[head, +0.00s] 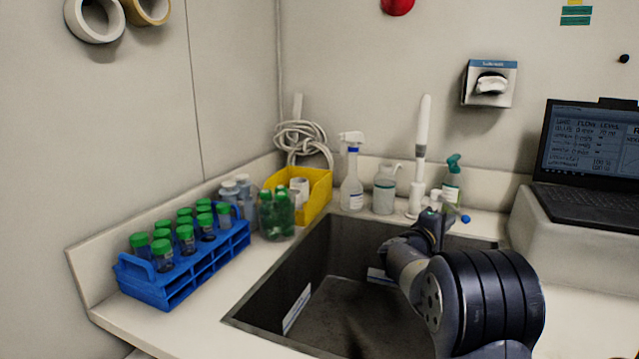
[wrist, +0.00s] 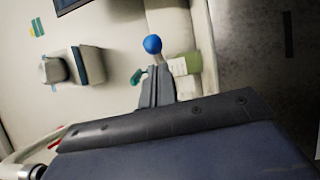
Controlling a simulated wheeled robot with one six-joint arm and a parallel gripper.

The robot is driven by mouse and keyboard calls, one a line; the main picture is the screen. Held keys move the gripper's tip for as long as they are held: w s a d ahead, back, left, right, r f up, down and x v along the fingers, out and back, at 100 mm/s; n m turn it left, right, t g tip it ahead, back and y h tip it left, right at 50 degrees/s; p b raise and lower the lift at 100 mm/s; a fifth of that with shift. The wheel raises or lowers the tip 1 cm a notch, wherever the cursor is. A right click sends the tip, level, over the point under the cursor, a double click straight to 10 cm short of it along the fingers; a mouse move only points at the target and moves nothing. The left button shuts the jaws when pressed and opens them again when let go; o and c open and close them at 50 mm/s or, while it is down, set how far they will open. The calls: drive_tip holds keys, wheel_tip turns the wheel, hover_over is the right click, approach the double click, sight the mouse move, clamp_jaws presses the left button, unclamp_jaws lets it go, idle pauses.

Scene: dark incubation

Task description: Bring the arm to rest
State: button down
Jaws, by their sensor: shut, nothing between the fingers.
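My arm (head: 485,300) reaches over the sink from the lower right in the head view. My gripper (head: 436,212) is at the sink's back edge, small and partly hidden by the wrist. In the wrist view the gripper's fingers (wrist: 157,84) are together with nothing between them. A blue ball-shaped knob (wrist: 152,44) shows just beyond the fingertips; I cannot tell whether they touch. The knob also shows in the head view (head: 466,219), right of the gripper.
The sink (head: 340,300) lies below my arm. A green-topped spray bottle (head: 452,180), a white upright tube (head: 422,140) and a squeeze bottle (head: 384,190) stand behind it. A blue rack (head: 205,268) of green-capped tubes stands left; a laptop (head: 590,160) sits right.

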drive_tip(key=shift+w+d, duration=0.1)
drive_tip(key=shift+d, duration=0.45)
